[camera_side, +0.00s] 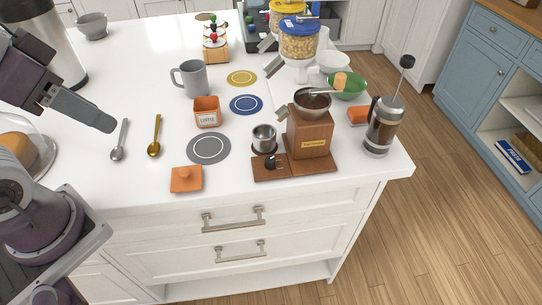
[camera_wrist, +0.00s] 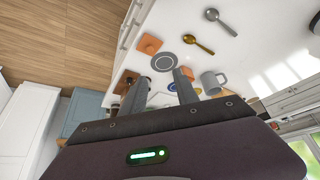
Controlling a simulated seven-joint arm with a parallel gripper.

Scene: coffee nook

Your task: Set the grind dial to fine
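The coffee grinder (camera_side: 309,136) is a brown wooden box with a metal bowl and crank on top, standing on a wooden base near the counter's front right. A small black dial (camera_side: 270,162) sits at the front left of that base; its marks are too small to read. My gripper (camera_side: 106,122) is at the left, above the counter and well away from the grinder. In the wrist view my gripper (camera_wrist: 161,80) has its two fingers apart with nothing between them. The grinder is mostly hidden behind a finger in the wrist view.
A steel cup (camera_side: 264,138) stands just behind the dial. A French press (camera_side: 383,125) is right of the grinder. A grey mat (camera_side: 209,149), orange lid (camera_side: 186,179), orange box (camera_side: 207,112), grey mug (camera_side: 193,78) and two spoons (camera_side: 154,136) lie between my gripper and the grinder.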

